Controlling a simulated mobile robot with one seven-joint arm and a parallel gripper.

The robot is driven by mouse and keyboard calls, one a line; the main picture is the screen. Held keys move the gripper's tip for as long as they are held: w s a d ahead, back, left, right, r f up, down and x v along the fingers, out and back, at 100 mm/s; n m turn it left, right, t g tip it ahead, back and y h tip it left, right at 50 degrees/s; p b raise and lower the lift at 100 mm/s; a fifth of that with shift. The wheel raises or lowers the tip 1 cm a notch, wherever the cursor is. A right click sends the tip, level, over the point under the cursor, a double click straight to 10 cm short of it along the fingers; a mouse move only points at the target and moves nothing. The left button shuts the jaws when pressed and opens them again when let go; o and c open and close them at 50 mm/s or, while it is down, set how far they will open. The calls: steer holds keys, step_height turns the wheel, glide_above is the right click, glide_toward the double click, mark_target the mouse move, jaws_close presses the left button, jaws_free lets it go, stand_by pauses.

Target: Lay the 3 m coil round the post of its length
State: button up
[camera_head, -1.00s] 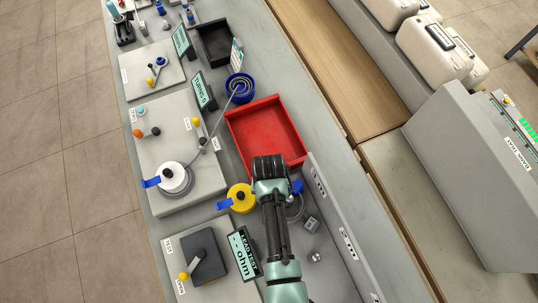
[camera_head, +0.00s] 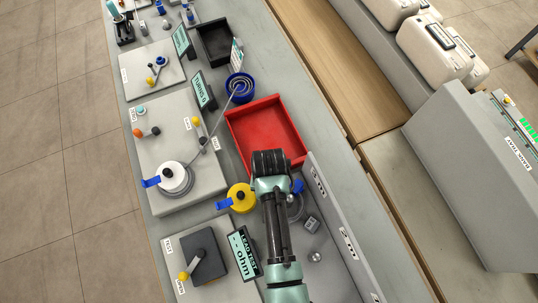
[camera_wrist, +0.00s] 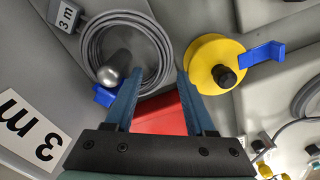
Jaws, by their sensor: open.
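The grey coil (camera_wrist: 92,48) lies in the grey bay with its tag (camera_wrist: 66,15) reading "3 m". In the wrist view a round-topped metal post (camera_wrist: 110,76) shows inside the coil's ring, so the coil appears to lie round it. A blue tab (camera_wrist: 104,96) is at the coil's near edge. The bay wall label beside it (camera_wrist: 28,125) reads "3 m". My gripper (camera_wrist: 158,100) is open and empty, its fingers above and just beyond the coil's edge. In the head view my gripper (camera_head: 270,165) partly hides the coil (camera_head: 295,207).
A yellow reel (camera_head: 240,198) with a blue tab stands left of my gripper. The red tray (camera_head: 236,128) lies beyond and is empty. Another metal post (camera_head: 316,257) stands bare in the bay. A white reel (camera_head: 172,176) and a blue bowl (camera_head: 240,86) are joined by a lead.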

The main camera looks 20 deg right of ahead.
step_height(320, 180, up, 10)
stand_by(0.3)
stand_by(0.4)
steer(key=w+r+n+t+h, duration=0.1)
steer(key=w+r+t, duration=0.5)
steer(key=w+r, duration=0.65)
steer(key=w+a+r+n+t, duration=0.1)
steer(key=w+r+t, duration=0.3)
steer(key=r, duration=0.5)
steer(key=w+a+r+n+t, duration=0.1)
steer(key=w+r+t, duration=0.25)
steer(key=r, duration=0.45)
step_height(320, 180, up, 19)
steer(key=s+a+t, duration=0.1)
steer(key=a+t, duration=0.2)
steer(key=t, duration=0.3)
steer(key=s+a+r+n+t, duration=0.1)
steer(key=s+r+t, duration=0.3)
steer(key=r, duration=0.5)
steer(key=s+a+r+n+t+y, duration=0.1)
steer(key=s+r+t, duration=0.3)
steer(key=s+r, duration=0.4)
step_height(320, 180, up, 2)
steer(key=shift+s+a+r+n, duration=0.25)
steer(key=shift+s+a+n, duration=0.05)
steer(key=shift+s+a, duration=0.15)
steer(key=shift+w, duration=0.1)
